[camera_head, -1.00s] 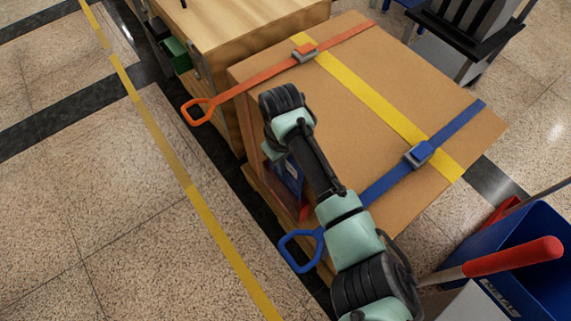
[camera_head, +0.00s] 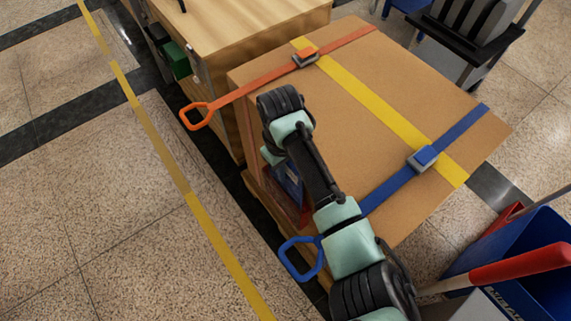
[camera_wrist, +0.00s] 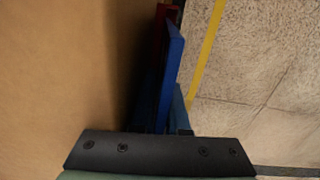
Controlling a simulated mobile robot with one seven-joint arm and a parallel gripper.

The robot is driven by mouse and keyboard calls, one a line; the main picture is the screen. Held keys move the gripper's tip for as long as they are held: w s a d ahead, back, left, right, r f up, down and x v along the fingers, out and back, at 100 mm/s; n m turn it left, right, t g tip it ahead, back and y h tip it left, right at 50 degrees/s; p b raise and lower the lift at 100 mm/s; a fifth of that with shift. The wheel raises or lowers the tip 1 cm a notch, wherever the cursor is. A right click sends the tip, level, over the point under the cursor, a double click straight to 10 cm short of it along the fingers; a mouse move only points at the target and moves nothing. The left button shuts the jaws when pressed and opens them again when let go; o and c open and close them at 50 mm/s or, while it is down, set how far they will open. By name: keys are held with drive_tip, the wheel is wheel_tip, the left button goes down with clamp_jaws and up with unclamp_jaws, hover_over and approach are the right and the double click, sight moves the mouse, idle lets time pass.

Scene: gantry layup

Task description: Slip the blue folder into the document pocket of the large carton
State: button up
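The large carton (camera_head: 400,60) stands in the middle of the head view, its near left side mostly behind my arm. The blue folder (camera_head: 291,188) shows beside that side, partly hidden by my arm. A red edge near it seems to be the document pocket (camera_head: 304,214); I cannot tell whether the folder is inside it. In the wrist view the folder (camera_wrist: 172,75) stands nearly edge-on beside the carton face (camera_wrist: 60,70), with a dark red strip (camera_wrist: 160,35) between them. My gripper (camera_head: 272,156) is beside the carton's side, close to the folder.
An orange strap (camera_head: 245,90) and a blue strap (camera_head: 390,185) cross the carton, their loops hanging over the near side. A wooden crate (camera_head: 240,30) stands behind. A blue bin (camera_head: 530,250) and red-handled tool (camera_head: 520,263) are at right. The floor at left is clear.

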drive_tip(key=r+p, duration=0.4)
drive_tip(key=r, duration=0.2)
drive_tip(key=r+p, duration=0.5)
drive_tip(key=r, duration=0.2)
drive_tip(key=shift+s+a, duration=0.15)
drive_tip(key=shift+a, duration=0.05)
idle(0.4)
